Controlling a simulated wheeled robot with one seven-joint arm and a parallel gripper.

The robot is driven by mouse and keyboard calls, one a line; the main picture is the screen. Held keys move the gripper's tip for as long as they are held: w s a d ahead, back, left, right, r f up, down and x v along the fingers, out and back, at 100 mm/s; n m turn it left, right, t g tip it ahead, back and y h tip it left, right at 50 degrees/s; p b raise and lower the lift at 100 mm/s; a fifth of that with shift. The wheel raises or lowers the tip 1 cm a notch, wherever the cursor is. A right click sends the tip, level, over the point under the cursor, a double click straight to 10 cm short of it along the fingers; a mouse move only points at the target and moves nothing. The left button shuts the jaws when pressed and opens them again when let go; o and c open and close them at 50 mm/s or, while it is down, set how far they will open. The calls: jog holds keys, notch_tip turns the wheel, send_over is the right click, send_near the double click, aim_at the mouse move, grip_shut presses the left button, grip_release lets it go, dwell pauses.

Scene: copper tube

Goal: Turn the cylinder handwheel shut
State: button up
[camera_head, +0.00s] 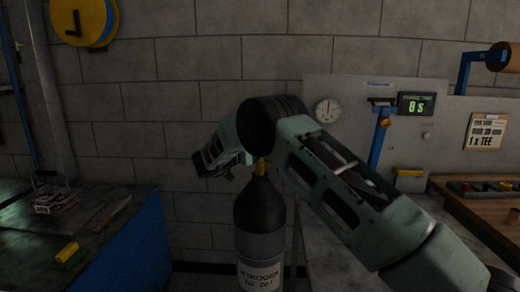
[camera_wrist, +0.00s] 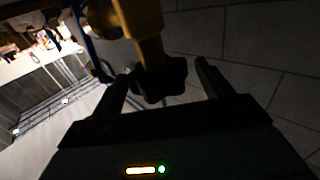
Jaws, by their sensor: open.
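The dark nitrogen cylinder (camera_head: 260,220) stands upright at the centre of the head view, with a pale label low on its body. Its yellow brass valve (camera_head: 260,166) shows at the top, partly covered by my arm. In the wrist view the brass valve body (camera_wrist: 142,20) comes down from the top edge and ends in a dark lobed handwheel (camera_wrist: 163,82). My gripper (camera_wrist: 167,70) is open, with one finger on each side of the handwheel. The left finger is close to it, and a gap shows on the right; contact cannot be told. The head view does not show the fingertips clearly.
A dark bench (camera_head: 80,215) with a wire basket (camera_head: 55,198) and a yellow block stands at left. At right are a grey panel with a round gauge (camera_head: 328,111), a green display (camera_head: 415,104) reading 0 s, and a wooden-topped bench. A block wall is behind the cylinder.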

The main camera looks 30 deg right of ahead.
jog(key=s+a+b, duration=0.2)
jog(key=s+a, duration=0.1)
jog(key=a, duration=1.3)
jog(key=shift+a+b, duration=0.4)
